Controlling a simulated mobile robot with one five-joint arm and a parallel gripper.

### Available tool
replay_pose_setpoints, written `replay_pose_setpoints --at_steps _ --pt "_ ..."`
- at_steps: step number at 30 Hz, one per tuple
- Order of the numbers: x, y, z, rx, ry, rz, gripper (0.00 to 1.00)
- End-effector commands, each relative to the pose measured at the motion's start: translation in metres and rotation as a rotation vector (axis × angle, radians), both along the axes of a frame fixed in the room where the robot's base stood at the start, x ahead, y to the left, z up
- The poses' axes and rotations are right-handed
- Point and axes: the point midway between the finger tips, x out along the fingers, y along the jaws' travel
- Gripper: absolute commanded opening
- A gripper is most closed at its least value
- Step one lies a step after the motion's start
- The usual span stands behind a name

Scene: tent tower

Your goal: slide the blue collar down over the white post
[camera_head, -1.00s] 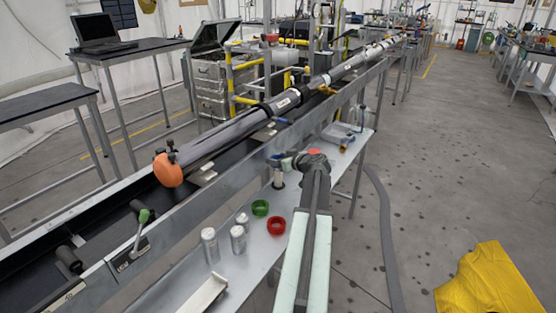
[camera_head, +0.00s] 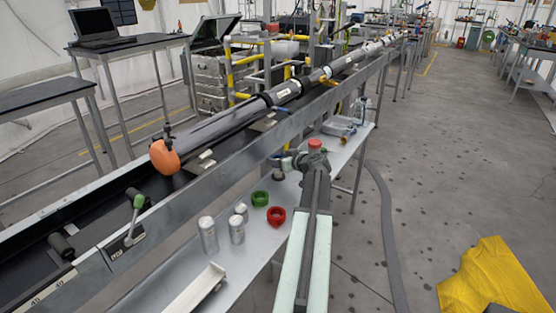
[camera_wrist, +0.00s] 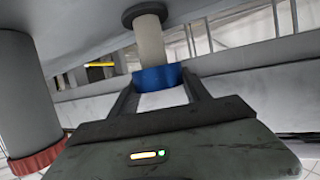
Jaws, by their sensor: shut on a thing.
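In the wrist view the blue collar (camera_wrist: 158,77) sits between the fingertips of my gripper (camera_wrist: 158,88), which is shut on it. The white post (camera_wrist: 151,45) runs from a dark round flange (camera_wrist: 145,14) to the collar and lines up with it. The post's near end meets or enters the collar; how far it passes through I cannot tell. The collar cannot be made out there.
A green ring (camera_head: 260,199), a red ring (camera_head: 275,216) and several metal cylinders (camera_head: 208,235) stand on the narrow bench. A white channel-shaped tray (camera_head: 195,290) lies nearer. A long rail with a tube (camera_head: 225,120) runs along the bench's left.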

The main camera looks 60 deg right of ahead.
Motion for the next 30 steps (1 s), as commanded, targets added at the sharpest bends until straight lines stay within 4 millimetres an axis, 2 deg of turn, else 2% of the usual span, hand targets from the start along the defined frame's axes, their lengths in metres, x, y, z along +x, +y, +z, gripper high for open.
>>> replay_pose_setpoints --at_steps 30 --pt "0.001 0.001 -0.032 0.0 0.0 0.001 0.1"
